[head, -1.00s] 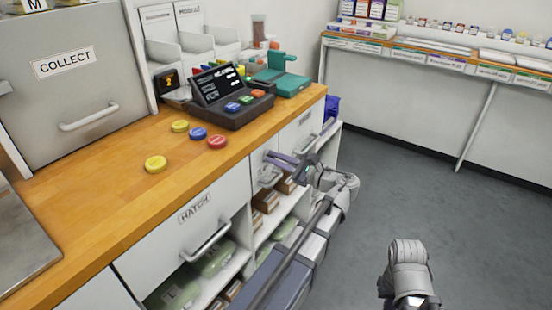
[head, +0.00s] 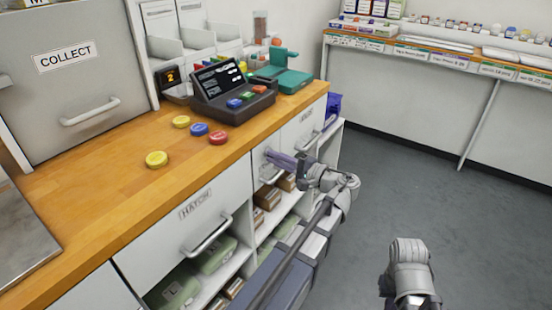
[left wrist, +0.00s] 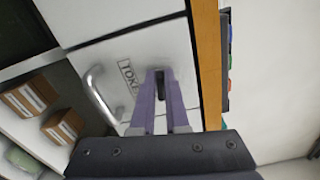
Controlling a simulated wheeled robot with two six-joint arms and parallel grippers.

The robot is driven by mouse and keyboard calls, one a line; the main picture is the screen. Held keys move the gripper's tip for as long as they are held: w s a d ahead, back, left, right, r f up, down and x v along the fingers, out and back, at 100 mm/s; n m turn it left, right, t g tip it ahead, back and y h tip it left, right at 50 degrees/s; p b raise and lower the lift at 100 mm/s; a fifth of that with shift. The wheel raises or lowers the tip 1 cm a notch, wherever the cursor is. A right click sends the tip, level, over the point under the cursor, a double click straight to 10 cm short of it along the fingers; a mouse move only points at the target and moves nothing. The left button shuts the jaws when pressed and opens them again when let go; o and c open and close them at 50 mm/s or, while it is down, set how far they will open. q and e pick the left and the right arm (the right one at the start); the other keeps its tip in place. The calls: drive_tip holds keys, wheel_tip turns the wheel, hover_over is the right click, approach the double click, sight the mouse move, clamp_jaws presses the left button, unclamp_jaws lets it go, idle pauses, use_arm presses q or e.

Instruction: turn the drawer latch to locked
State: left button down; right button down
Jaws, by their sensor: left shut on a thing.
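The drawer front (left wrist: 130,50) has a label starting "TOKE", partly covered by my fingers, and a silver bar handle (left wrist: 97,92). The latch (left wrist: 160,88) is a small dark piece between the purple fingers of my left gripper (left wrist: 160,76), at the drawer front near the counter edge. In the head view my left gripper (head: 272,155) is shut on the latch and hides it, so its angle cannot be told there. The drawer looks closed. My right arm shows at the lower right of the head view; its fingers are not visible.
The wooden counter (head: 100,220) above holds yellow, blue and red tokens, a dark register (head: 232,95) and a teal device (head: 285,78). The HATCH drawer (head: 190,225) is to the left. Open shelves with boxes (head: 268,198) lie below. Grey floor is clear at right.

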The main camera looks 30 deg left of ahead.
use_arm(q)
drive_tip(key=shift+f+n, duration=0.15)
drive_tip(key=shift+n, duration=0.85)
drive_tip(key=c, duration=0.9)
unclamp_jaws()
drive_tip(key=d, duration=0.7)
drive_tip(key=shift+s+d, duration=0.35)
